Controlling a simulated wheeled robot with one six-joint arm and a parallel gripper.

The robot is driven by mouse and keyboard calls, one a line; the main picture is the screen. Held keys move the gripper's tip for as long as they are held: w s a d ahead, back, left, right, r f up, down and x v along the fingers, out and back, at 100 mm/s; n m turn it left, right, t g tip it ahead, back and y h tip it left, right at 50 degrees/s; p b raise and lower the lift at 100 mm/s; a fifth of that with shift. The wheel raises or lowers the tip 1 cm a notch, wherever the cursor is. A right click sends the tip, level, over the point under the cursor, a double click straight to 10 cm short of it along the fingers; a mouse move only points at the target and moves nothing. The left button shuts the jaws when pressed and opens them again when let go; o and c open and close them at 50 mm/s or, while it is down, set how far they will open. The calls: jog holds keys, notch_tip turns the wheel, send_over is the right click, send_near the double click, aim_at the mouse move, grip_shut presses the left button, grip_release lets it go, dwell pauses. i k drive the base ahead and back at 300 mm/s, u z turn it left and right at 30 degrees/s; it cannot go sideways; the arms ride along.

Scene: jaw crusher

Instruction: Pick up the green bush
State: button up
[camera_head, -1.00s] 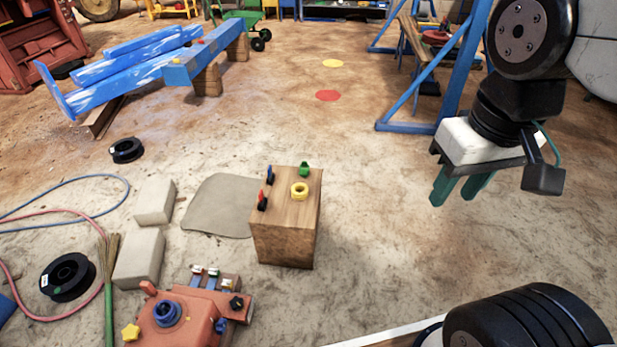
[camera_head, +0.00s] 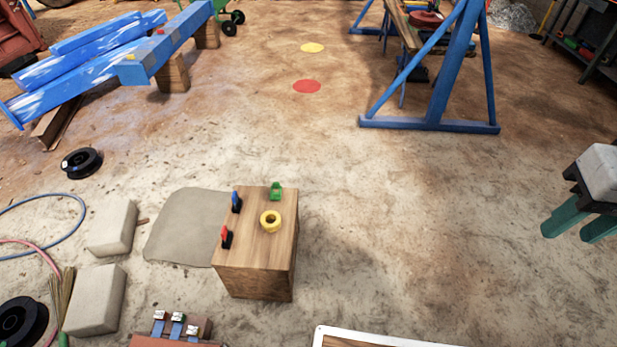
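A small green piece (camera_head: 275,191), the only green part on the wooden block, stands at the back edge of the block's top. It is too small to tell its exact shape. The wooden block (camera_head: 255,279) stands on the floor left of the middle. My gripper (camera_head: 580,232) hangs at the right edge, far to the right of the block. Its two teal fingers are apart with nothing seen between them. The rest of the arm is out of view.
On the block, a yellow ring (camera_head: 270,221) sits just in front of the green piece; a blue-topped piece (camera_head: 236,202) and a red-topped piece (camera_head: 226,237) stand along its left edge. Pale bricks (camera_head: 94,299) lie to the left. The floor between block and gripper is clear.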

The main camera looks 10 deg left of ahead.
aim_at(274, 195)
jog(key=z, duration=0.1)
jog(key=i, duration=0.65)
jog(key=u, duration=0.75)
jog(key=i, duration=0.75)
jog(key=u, duration=0.7)
